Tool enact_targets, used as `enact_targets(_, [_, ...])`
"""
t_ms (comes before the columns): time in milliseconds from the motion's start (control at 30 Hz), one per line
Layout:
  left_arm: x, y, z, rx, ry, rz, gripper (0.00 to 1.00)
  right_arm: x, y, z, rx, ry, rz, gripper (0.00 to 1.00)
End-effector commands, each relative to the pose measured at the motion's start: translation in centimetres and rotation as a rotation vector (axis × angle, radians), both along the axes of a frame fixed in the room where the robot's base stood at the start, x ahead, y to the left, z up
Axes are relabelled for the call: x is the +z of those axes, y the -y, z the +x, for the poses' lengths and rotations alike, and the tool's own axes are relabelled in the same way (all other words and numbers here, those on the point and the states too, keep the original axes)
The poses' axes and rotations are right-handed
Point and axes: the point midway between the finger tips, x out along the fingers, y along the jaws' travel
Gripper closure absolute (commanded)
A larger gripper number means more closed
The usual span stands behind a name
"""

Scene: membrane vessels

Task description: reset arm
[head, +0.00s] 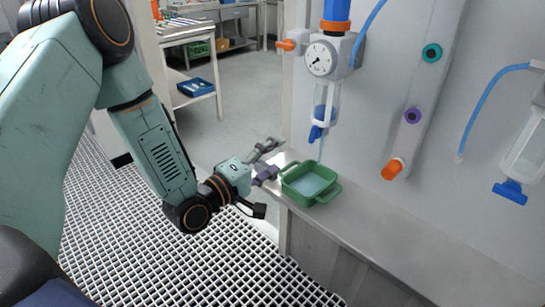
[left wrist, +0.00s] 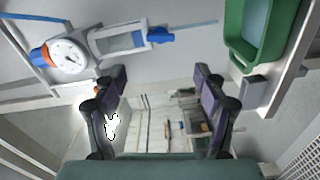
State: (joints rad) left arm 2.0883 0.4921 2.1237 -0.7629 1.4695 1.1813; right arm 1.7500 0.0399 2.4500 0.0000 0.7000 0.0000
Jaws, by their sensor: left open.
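My left arm comes in from the left in the head view. Its gripper (head: 262,190) is open, just left of the green tray and near the end of the grey counter. In the left wrist view the two fingers of my left gripper (left wrist: 160,90) stand wide apart with nothing between them. The green tray (head: 287,190) sits on the counter and holds pale liquid; it also shows in the left wrist view (left wrist: 236,42), at the upper right. My right gripper is in neither view.
A gauge (head: 320,58) with a clear vessel (head: 326,100) hangs on the wall above the tray. A panel with an orange valve (head: 392,169) is to its right. The counter (head: 400,240) is bare in front. A table with a blue tray (head: 195,87) stands behind. Grated floor (head: 215,265) lies below.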

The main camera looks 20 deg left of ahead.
Motion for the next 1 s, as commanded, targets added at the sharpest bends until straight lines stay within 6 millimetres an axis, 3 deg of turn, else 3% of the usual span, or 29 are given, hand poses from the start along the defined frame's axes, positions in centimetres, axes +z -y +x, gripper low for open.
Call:
enact_targets(433, [0.0,0.0,0.0,0.000,0.004,0.010,0.28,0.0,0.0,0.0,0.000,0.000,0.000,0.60])
enact_targets(567, [-1.1,-0.1,0.0,0.004,-0.006,0.136,0.28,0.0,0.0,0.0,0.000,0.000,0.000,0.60])
enact_targets(667, [-4.1,-0.7,-0.7,0.019,-0.084,0.332,0.28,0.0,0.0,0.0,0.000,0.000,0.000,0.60])
enact_targets(767, [-8.5,-0.5,-3.1,-0.018,-0.227,0.556,0.28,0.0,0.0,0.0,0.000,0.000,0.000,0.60])
enact_targets(900, [-15.5,0.2,-9.3,-0.168,-0.463,0.838,0.28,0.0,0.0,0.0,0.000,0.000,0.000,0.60])
enact_targets(1000, [-19.2,0.6,-14.7,-0.309,-0.615,0.987,0.28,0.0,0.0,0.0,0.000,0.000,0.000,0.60])
